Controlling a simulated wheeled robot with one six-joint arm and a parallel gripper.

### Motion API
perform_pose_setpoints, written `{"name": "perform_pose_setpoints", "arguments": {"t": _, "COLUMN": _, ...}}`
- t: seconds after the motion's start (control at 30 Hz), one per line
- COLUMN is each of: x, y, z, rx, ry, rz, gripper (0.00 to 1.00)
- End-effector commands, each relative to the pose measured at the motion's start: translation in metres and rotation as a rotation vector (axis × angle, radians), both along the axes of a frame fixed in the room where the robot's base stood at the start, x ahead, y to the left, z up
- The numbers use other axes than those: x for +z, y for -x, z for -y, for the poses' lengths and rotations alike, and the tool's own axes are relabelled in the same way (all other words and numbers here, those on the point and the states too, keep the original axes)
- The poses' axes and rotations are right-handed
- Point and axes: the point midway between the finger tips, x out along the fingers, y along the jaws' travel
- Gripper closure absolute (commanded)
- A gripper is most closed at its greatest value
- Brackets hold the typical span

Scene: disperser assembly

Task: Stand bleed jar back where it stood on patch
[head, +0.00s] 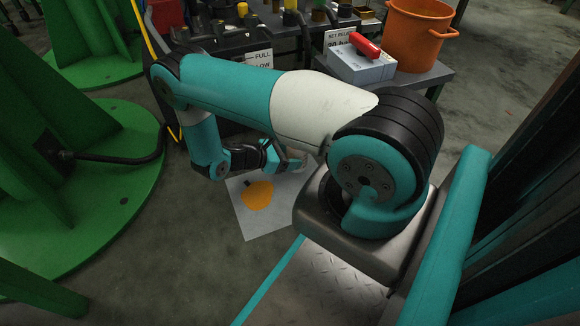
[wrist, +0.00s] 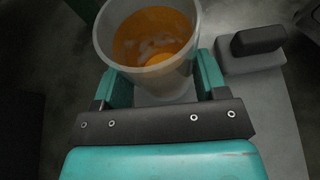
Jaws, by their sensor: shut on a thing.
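The bleed jar (wrist: 148,45) is a clear, open-topped cup with orange liquid in it. In the wrist view it sits between the two teal fingers of my gripper (wrist: 158,82), which is shut on it. In the head view my gripper (head: 276,158) is low, by the far edge of the pale patch (head: 282,212), and the jar is mostly hidden. An orange round mark (head: 258,195) shows on the patch, with a small dark spot at its upper left. I cannot tell whether the jar's base touches anything.
A bench at the back holds a grey box (head: 362,68) with a red part on top and an orange pot (head: 420,35). Green round bases (head: 90,180) stand at the left, with a black hose. In the wrist view a dark block (wrist: 258,40) lies right of the jar.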

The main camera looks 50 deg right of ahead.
Motion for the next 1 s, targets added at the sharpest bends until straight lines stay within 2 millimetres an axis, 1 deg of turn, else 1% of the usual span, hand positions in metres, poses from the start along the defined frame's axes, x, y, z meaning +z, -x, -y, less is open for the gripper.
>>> {"name": "perform_pose_setpoints", "arguments": {"t": 0.03, "x": -0.015, "y": 0.001, "z": 0.000, "rx": -0.001, "ry": 0.000, "rz": -0.002, "gripper": 0.60}}
{"name": "perform_pose_setpoints", "arguments": {"t": 0.1, "x": -0.027, "y": 0.001, "z": 0.000, "rx": 0.000, "ry": 0.000, "rz": -0.002, "gripper": 0.60}}
{"name": "perform_pose_setpoints", "arguments": {"t": 0.17, "x": -0.034, "y": 0.000, "z": 0.000, "rx": 0.000, "ry": 0.000, "rz": -0.001, "gripper": 0.60}}
{"name": "perform_pose_setpoints", "arguments": {"t": 0.4, "x": -0.032, "y": 0.000, "z": 0.000, "rx": 0.000, "ry": 0.000, "rz": -0.001, "gripper": 0.60}}
{"name": "perform_pose_setpoints", "arguments": {"t": 0.5, "x": -0.034, "y": 0.000, "z": 0.000, "rx": 0.000, "ry": 0.000, "rz": -0.001, "gripper": 0.60}}
{"name": "perform_pose_setpoints", "arguments": {"t": 0.53, "x": -0.033, "y": 0.000, "z": 0.000, "rx": 0.000, "ry": 0.000, "rz": -0.001, "gripper": 0.27}}
{"name": "perform_pose_setpoints", "arguments": {"t": 0.57, "x": -0.033, "y": 0.000, "z": 0.000, "rx": 0.000, "ry": 0.000, "rz": -0.001, "gripper": 0.20}}
{"name": "perform_pose_setpoints", "arguments": {"t": 0.6, "x": -0.033, "y": 0.000, "z": 0.000, "rx": 0.000, "ry": 0.000, "rz": -0.001, "gripper": 0.11}}
{"name": "perform_pose_setpoints", "arguments": {"t": 0.63, "x": -0.033, "y": 0.000, "z": 0.000, "rx": 0.000, "ry": 0.000, "rz": -0.001, "gripper": 0.08}}
{"name": "perform_pose_setpoints", "arguments": {"t": 0.87, "x": -0.032, "y": 0.000, "z": 0.000, "rx": 0.000, "ry": 0.000, "rz": -0.001, "gripper": 0.08}}
{"name": "perform_pose_setpoints", "arguments": {"t": 0.93, "x": -0.030, "y": 0.000, "z": 0.000, "rx": 0.000, "ry": 0.000, "rz": -0.001, "gripper": 0.08}}
{"name": "perform_pose_setpoints", "arguments": {"t": 1.0, "x": -0.026, "y": -0.004, "z": -0.005, "rx": 0.002, "ry": 0.000, "rz": 0.000, "gripper": 0.08}}
